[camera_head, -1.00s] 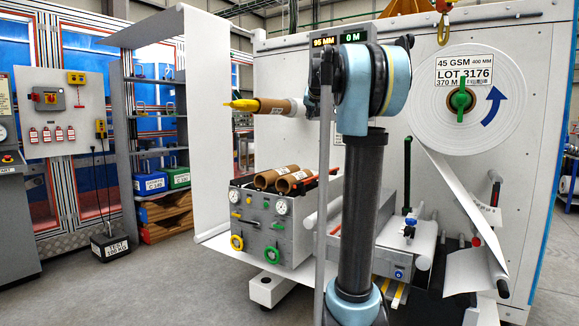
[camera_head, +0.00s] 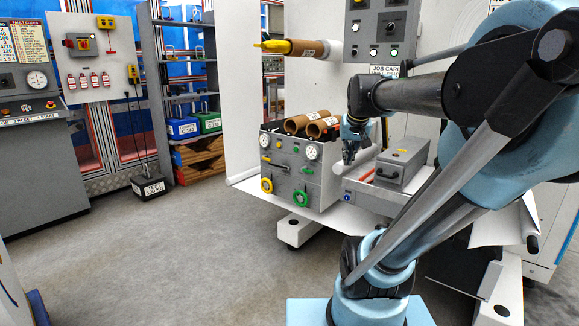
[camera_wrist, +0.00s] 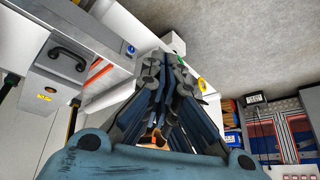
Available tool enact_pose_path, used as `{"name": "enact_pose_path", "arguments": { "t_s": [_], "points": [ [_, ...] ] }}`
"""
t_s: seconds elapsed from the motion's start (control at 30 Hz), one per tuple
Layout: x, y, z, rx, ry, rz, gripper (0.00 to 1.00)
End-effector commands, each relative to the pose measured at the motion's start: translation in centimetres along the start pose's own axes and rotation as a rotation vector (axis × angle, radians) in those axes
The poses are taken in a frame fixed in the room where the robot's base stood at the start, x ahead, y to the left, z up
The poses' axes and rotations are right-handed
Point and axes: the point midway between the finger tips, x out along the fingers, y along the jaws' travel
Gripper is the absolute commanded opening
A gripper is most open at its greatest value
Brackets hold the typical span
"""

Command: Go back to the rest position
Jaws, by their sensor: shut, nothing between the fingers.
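My gripper (camera_head: 349,153) hangs at the end of my arm in the middle of the head view, in front of the white machine. It looks empty, its fingers together and pointing down. It is just left of a grey box with a black handle (camera_head: 404,162) and right of the grey gauge panel (camera_head: 288,172). In the wrist view my gripper (camera_wrist: 172,75) fills the middle with its fingers closed together. The grey box (camera_wrist: 68,68) lies to its left there, apart from the fingers. My arm covers much of the machine's right side.
Two brown cardboard cores (camera_head: 308,123) lie on top of the gauge panel. Another core with a yellow tip (camera_head: 290,46) sticks out above. A black test weight (camera_head: 150,188) stands on the floor by the rack. The grey floor (camera_head: 215,245) at front left is open.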

Motion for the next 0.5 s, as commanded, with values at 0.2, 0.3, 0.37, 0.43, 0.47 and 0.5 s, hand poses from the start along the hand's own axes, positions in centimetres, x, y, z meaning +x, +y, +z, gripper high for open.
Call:
{"name": "enact_pose_path", "arguments": {
  "t_s": [0.2,0.3,0.37,0.43,0.47,0.5],
  "points": [
    [3.9,0.6,12.8,-0.042,-0.144,0.01,0.0],
    [5.5,0.9,17.8,-0.059,-0.202,0.015,0.0],
    [6.3,1.1,20.2,-0.067,-0.231,0.017,0.0],
    [7.0,1.3,22.4,-0.075,-0.258,0.019,0.0],
    [7.2,1.4,23.2,-0.078,-0.268,0.02,0.0],
    [7.5,1.4,24.0,-0.08,-0.277,0.021,0.0]
  ]
}}
